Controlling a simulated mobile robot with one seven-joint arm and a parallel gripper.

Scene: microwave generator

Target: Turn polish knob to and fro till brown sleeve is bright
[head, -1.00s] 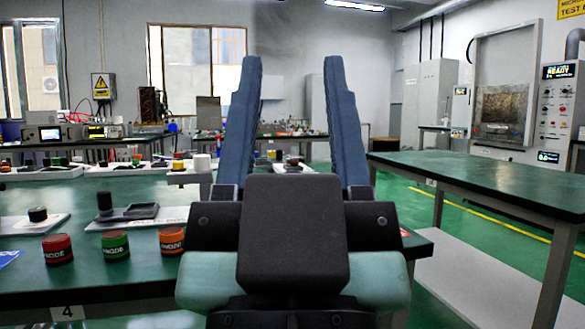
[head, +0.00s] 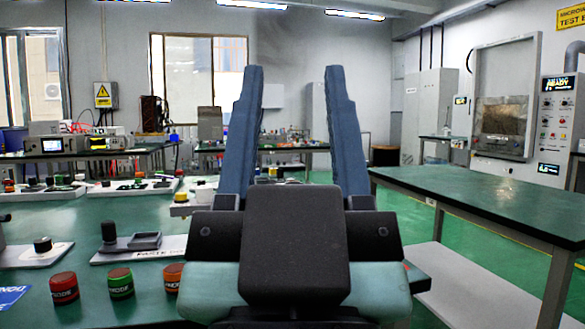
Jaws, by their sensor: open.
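My gripper (head: 293,75) is in the middle of the head view, with its two blue fingers wide apart and pointing up and away. Nothing is between them. A black knob (head: 42,245) stands on a pale base at the left of the green table; I cannot tell whether it is the polish knob. Another dark upright knob (head: 108,231) stands on a plate beside a dark tray, left of my gripper and apart from it. I cannot make out a brown sleeve with certainty.
Red (head: 64,288), green (head: 121,283) and orange (head: 173,278) jars stand near the front of the green table (head: 40,205). Small stations line its far side. An empty green table (head: 480,188) stands at right. Green floor shows between the tables.

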